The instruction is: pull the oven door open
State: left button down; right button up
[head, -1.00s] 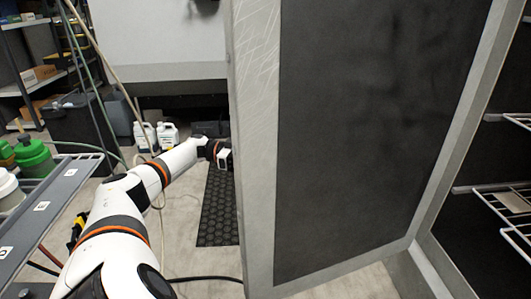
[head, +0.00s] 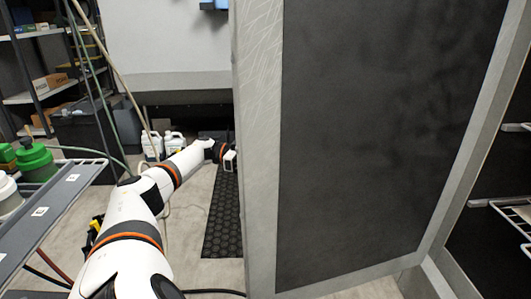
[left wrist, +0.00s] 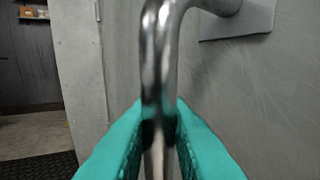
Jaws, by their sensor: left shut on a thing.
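The oven door (head: 380,140), a grey-framed panel with a dark inner face, stands swung open across the middle of the head view. Its scratched grey outer face also shows in the left wrist view (left wrist: 265,100). A shiny metal handle (left wrist: 160,60) stands off that face on a bracket. My left gripper (left wrist: 158,135) has its teal fingers shut on both sides of the handle bar. In the head view my left arm reaches to the door's far side, and its fingers are hidden behind the door edge. My right gripper is not in view.
The oven interior with wire racks (head: 512,218) is at the right. A grey rack (head: 55,210) with green and white containers stands close at the left. White jugs (head: 152,145) and a black floor mat (head: 222,215) lie beyond my arm.

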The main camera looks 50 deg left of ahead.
pick_arm(q)
jog(key=c, duration=1.4)
grip_release()
jog(key=shift+s, duration=0.1)
jog(key=shift+c, duration=0.2)
jog(key=shift+a, duration=0.1)
jog(key=b+v, duration=0.2)
jog(key=v, duration=0.5)
jog(key=shift+s+a, duration=0.15)
jog(key=shift+s, duration=0.05)
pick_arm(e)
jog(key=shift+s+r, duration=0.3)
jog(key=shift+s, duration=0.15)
